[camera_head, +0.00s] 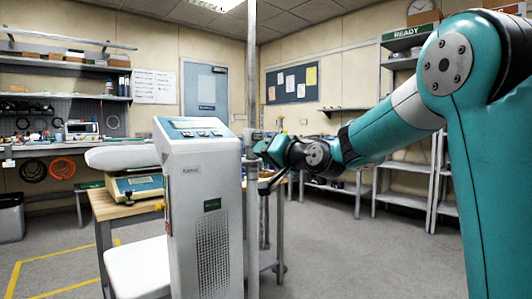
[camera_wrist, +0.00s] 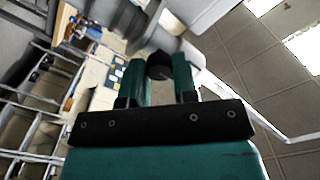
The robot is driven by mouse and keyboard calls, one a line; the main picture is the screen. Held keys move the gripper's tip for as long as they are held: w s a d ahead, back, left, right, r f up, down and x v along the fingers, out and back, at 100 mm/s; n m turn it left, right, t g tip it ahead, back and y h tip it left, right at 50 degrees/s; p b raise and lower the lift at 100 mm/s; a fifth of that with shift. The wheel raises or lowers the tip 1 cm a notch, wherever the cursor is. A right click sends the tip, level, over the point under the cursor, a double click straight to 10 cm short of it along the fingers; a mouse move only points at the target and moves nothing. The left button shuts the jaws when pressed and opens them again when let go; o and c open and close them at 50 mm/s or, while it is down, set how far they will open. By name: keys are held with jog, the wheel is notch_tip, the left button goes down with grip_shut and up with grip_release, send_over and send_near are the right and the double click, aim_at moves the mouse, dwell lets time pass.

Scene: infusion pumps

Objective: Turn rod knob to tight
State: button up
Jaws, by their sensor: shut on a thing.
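The infusion pump (camera_head: 205,215) is a tall pale grey unit with a teal-edged top panel, standing left of the vertical metal rod (camera_head: 252,80). My gripper (camera_head: 262,146) reaches in from the right, its tip close to the rod at the height of the pump's top. In the wrist view my gripper (camera_wrist: 159,72) has its two green fingers on either side of a round black knob (camera_wrist: 160,62) and is shut on it. The knob sits against a grey cylindrical part behind it. In the head view the knob is hidden or too small to make out.
A wooden-topped table (camera_head: 110,207) stands behind the pump, with a yellow-and-teal device (camera_head: 135,187) on it. A white flat surface (camera_head: 140,268) is at the pump's lower left. Metal shelving (camera_head: 405,165) is at the right. The floor between is open.

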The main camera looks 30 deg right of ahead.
jog(key=o, duration=0.9)
jog(key=shift+o, duration=0.2)
jog(key=s+d, duration=0.3)
jog(key=s, duration=1.4)
jog(key=shift+d, duration=0.15)
